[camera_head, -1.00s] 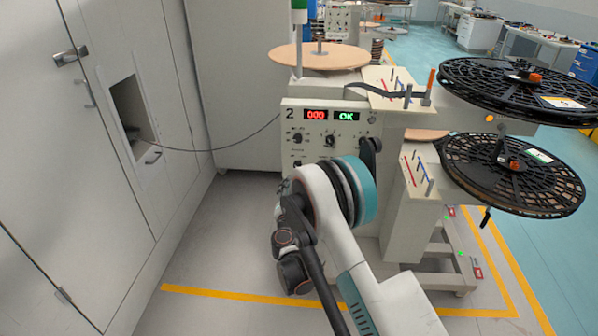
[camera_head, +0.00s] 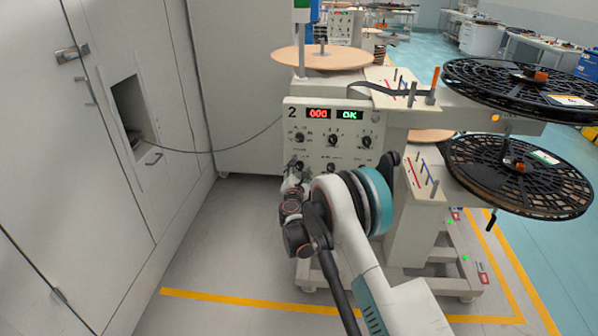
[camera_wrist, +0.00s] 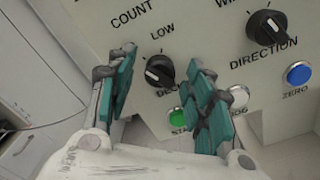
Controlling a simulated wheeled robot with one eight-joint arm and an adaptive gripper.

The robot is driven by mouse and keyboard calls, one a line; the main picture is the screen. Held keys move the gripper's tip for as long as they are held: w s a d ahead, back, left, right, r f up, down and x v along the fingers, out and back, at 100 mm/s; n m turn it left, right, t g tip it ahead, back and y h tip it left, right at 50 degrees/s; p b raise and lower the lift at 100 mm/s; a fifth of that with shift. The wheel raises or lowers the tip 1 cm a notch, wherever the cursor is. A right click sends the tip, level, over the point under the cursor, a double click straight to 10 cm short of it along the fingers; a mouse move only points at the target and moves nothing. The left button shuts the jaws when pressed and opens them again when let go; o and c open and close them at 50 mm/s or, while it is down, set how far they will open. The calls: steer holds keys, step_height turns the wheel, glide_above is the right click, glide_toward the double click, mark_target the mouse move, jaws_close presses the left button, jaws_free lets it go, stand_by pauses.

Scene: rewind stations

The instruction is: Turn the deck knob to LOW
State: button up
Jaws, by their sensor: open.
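The deck knob (camera_wrist: 160,70) is black and round with a white mark that seems to lie on its lower-left side in the wrist view. The word LOW (camera_wrist: 162,32) is printed above it. A partly hidden label below it begins with DE. My gripper (camera_wrist: 160,62) is open, with one teal-padded finger on each side of the knob. I cannot tell if either finger touches it. In the head view, my gripper (camera_head: 292,180) is at the lower left of the panel (camera_head: 350,130), just below the deck knob (camera_head: 299,165).
The direction knob (camera_wrist: 266,27) is to the right in the wrist view. A green button (camera_wrist: 177,116), a white button (camera_wrist: 238,95) and a blue button (camera_wrist: 298,74) sit below the knobs. Black reels (camera_head: 520,175) stand at right. A cabinet wall (camera_head: 90,180) is at left.

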steer(key=c, duration=1.1)
steer(key=shift+m, duration=0.3)
steer(key=m, duration=0.5)
steer(key=shift+m, duration=0.3)
steer(key=m, duration=0.5)
steer(key=shift+m, duration=0.4)
steer(key=o, duration=1.1)
steer(key=shift+d+f, duration=0.1)
